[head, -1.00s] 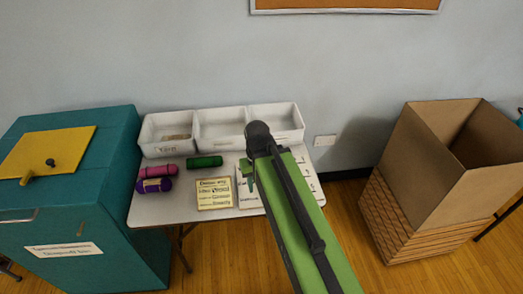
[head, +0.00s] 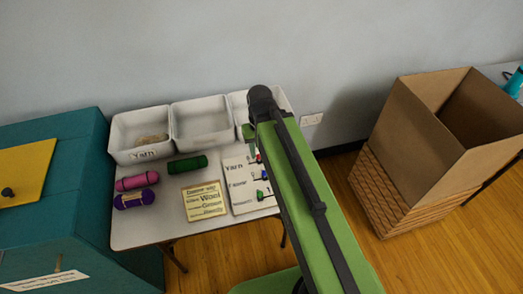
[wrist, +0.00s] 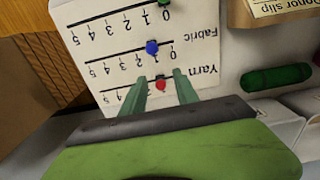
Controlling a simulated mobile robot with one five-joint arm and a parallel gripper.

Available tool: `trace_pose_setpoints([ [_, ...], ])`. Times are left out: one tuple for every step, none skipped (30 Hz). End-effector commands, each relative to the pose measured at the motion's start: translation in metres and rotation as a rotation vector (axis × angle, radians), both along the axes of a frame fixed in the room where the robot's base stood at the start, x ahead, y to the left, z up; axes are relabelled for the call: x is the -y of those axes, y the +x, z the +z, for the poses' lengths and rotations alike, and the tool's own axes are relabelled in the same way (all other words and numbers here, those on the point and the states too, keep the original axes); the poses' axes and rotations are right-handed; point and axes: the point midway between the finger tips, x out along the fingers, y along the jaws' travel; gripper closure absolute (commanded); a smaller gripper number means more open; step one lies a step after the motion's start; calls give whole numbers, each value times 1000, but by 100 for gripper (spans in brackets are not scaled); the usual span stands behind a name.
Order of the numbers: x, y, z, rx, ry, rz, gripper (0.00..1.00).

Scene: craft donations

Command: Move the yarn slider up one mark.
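The slider board (head: 240,200) lies on the table with rows for Yarn, Fabric and a third item. It shows upside down in the wrist view (wrist: 205,60). The yarn slider is a red knob (wrist: 161,85) on the row nearest my gripper; it also shows in the head view (head: 258,159). My gripper (wrist: 159,84) is open, with one finger on each side of the red knob. I cannot tell whether either finger touches it. The fingers hide part of the yarn scale, so its mark is unclear. The blue fabric knob (wrist: 152,48) sits near 1.
A green knob (head: 261,195) is on the third row. A donor slip (head: 205,201), green yarn (head: 187,165), pink yarn (head: 137,181) and purple yarn (head: 134,199) lie left of the board. White bins (head: 202,123) stand behind. A cardboard box (head: 418,125) is at right.

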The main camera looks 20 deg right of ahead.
Motion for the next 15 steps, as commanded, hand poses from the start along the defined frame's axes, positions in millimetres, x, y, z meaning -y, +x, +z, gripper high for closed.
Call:
trace_pose_setpoints([
  [0,0,1,0,1,1,58],
  [1,2,5,-1,4,3,56],
  [3,6,14,-4,13,11,56],
  [5,10,24,-8,25,21,56],
  [13,15,35,-11,39,32,56],
  [21,22,51,-15,64,54,56],
  [25,28,63,-18,84,72,56],
  [29,32,72,-21,103,92,56],
  [34,38,83,-22,127,116,56],
  [37,42,90,-22,143,133,56],
  [39,45,96,-20,158,149,56],
  [42,48,100,-20,172,165,56],
  [43,49,102,-19,182,175,56],
  [44,50,103,-19,188,183,56],
  [44,50,103,-18,193,189,56],
])
